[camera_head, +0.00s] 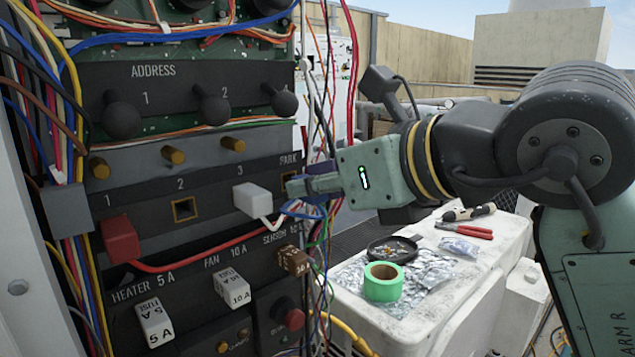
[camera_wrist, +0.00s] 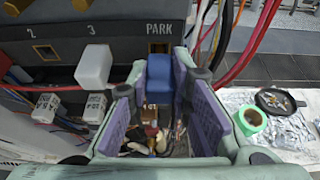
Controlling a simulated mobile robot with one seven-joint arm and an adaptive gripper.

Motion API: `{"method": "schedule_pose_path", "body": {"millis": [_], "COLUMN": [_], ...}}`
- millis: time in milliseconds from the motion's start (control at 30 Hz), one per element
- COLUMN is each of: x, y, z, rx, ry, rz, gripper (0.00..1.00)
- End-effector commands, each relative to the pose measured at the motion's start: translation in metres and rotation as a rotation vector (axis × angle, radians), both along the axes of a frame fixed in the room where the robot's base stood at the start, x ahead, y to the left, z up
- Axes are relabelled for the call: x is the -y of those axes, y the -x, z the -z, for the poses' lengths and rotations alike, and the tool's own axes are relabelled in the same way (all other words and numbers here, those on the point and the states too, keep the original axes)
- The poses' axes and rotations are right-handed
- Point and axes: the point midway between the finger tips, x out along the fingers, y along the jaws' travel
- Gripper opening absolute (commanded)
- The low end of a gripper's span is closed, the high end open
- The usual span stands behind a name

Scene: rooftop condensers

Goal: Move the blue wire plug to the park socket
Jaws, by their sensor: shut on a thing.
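The blue plug (camera_wrist: 160,80) is held between the two purple-padded fingers of my gripper (camera_wrist: 159,72) in the wrist view. The park socket (camera_wrist: 160,46), under the PARK label, shows just beyond the plug, its lower part hidden. I cannot tell whether the plug touches it. In the head view my gripper (camera_head: 303,186) is at the panel's right end, by the partly hidden park socket (camera_head: 289,175). The plug is mostly hidden there by the fingers.
Socket 2 (camera_head: 184,209) is empty. A white plug (camera_head: 251,199) sits in socket 3 and a red plug (camera_head: 121,240) in socket 1. Hanging wires (camera_head: 352,70) run close beside my gripper. A white unit (camera_head: 480,262) holds green tape (camera_head: 383,288) and tools.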

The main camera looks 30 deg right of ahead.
Motion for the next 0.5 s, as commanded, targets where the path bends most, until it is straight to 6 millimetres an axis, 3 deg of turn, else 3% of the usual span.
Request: {"method": "schedule_pose_path", "body": {"millis": [500], "x": [-0.0012], "y": [-0.0079], "z": [0.0001], "rx": [-0.001], "ry": [0.000], "rz": [-0.001], "gripper": [0.00]}}
